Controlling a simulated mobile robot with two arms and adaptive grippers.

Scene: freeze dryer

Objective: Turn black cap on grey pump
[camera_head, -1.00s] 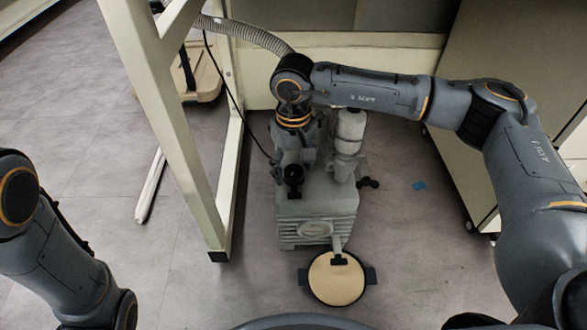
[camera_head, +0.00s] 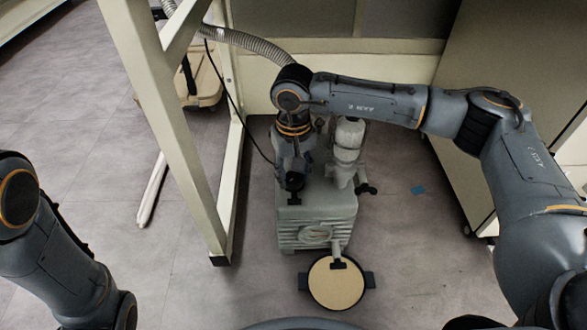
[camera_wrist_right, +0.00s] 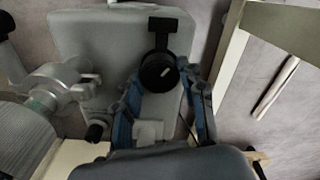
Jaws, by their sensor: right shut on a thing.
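The grey pump (camera_head: 318,214) stands on the floor in the middle of the head view. Its black cap (camera_head: 294,182) is on the left side of its top. My right gripper (camera_head: 293,172) reaches down onto the cap from above. In the right wrist view, the fingers of my right gripper (camera_wrist_right: 163,88) lie on both sides of the round black cap (camera_wrist_right: 158,72), shut on it. The exact contact is partly hidden. The pump's grey top (camera_wrist_right: 105,38) shows around it. My left arm is at the left edge of the head view, with its gripper out of view.
A cream frame leg (camera_head: 185,130) stands close left of the pump. A ribbed hose (camera_head: 245,40) runs behind it. A round tan disc with a black rim (camera_head: 337,282) is in front. A cabinet (camera_head: 500,70) stands to the right. Floor (camera_head: 410,250) is clear at right front.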

